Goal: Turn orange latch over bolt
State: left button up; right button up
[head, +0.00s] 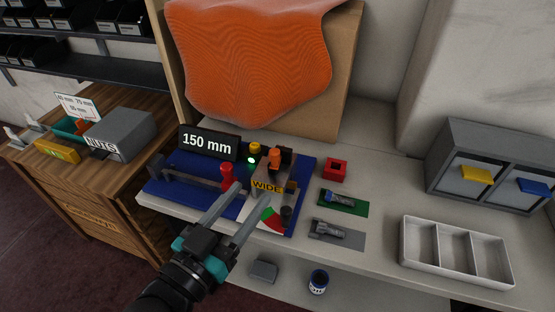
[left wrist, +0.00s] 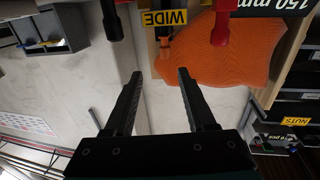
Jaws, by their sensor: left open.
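The orange latch (head: 274,157) stands near the back of a blue fixture, just behind the yellow WIDE label (head: 267,186). In the left wrist view a small orange part, probably the latch (left wrist: 165,43), shows beside the WIDE label at the top. I cannot make out a bolt under the latch. My left gripper (head: 253,192) is open and empty, its fingers pointing at the fixture in front of the WIDE label, apart from the latch. It also shows in the left wrist view (left wrist: 160,75). My right gripper is not in view.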

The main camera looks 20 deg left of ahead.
aim_at(277, 151)
pick_arm(q)
jog(key=shift+y, duration=0.3)
jog(key=w+b, duration=0.1)
jog(key=w, duration=0.3)
jog(key=w+d+b, duration=0.1)
jog(key=w, duration=0.3)
jog(key=w+b, duration=0.1)
jog(key=w, duration=0.4)
jog(key=shift+d, duration=0.35)
jog(key=shift+w+d+b, duration=0.2)
jog(key=shift+w+b, duration=0.25)
jog(key=shift+w, duration=0.4)
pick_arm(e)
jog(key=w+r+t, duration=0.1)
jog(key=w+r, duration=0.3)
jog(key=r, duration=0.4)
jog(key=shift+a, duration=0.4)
pick_arm(q)
grip_shut()
